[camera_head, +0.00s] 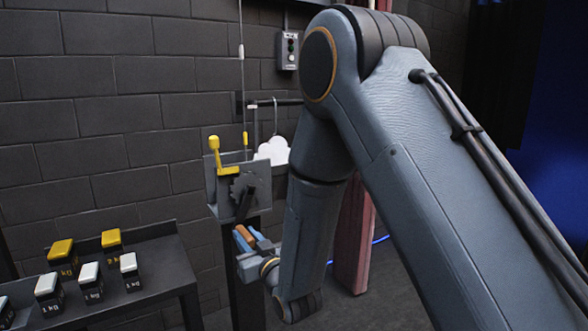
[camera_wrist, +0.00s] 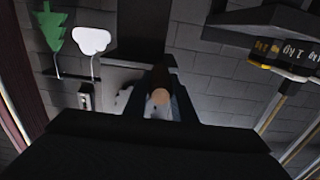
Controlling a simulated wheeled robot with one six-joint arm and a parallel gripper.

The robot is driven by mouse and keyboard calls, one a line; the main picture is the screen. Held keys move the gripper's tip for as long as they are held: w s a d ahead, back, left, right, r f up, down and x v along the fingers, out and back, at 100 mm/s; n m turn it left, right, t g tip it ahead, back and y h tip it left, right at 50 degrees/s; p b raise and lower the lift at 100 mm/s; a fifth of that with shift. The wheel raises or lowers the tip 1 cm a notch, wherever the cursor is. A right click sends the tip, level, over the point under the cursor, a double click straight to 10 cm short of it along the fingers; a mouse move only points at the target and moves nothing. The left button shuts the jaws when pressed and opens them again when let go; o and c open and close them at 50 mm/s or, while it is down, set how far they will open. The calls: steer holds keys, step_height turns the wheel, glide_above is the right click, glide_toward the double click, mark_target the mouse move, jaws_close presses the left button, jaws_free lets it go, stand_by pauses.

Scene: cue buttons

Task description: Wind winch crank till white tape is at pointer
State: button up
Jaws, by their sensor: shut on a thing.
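The winch (camera_head: 225,187) is a grey plate housing on a dark post, with a toothed dark wheel and a yellow lever (camera_head: 216,156). Its dark crank arm (camera_head: 245,206) points down to an orange-brown handle (camera_head: 241,239). My gripper (camera_head: 250,240) is shut on that handle below the winch. The handle's round end (camera_wrist: 160,97) shows between the fingers in the wrist view. A thin line (camera_head: 241,80) rises from the winch, with a small pale mark (camera_head: 241,51) that may be the white tape and a yellow piece (camera_head: 245,139) lower down. I cannot make out the pointer for certain.
A white cloud cutout (camera_head: 271,150) hangs behind the winch. A green tree cutout (camera_wrist: 50,28) shows in the wrist view. A control box (camera_head: 288,50) is on the brick wall.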

steer(key=shift+s+a+r+p, duration=0.35)
steer(key=shift+s+a, duration=0.15)
steer(key=shift+a, duration=0.15)
steer(key=shift+s+a+r+p, duration=0.3)
steer(key=shift+s+a+p, duration=0.1)
steer(key=shift+s+a, duration=0.15)
steer(key=shift+s+a+r+p, duration=0.35)
steer(key=shift+s+a, duration=0.1)
steer(key=shift+a, duration=0.25)
step_height(320, 180, up, 6)
steer(key=a+p, duration=0.1)
steer(key=p, duration=0.2)
steer(key=shift+s+a+p, duration=0.3)
steer(key=shift+s+a, duration=0.05)
steer(key=shift+s, duration=0.1)
step_height(320, 180, up, 6)
steer(key=p, duration=0.3)
steer(key=shift+w+d+r, duration=0.15)
steer(key=shift+w+d, duration=0.2)
steer(key=shift+d, duration=0.1)
steer(key=shift+r, duration=0.1)
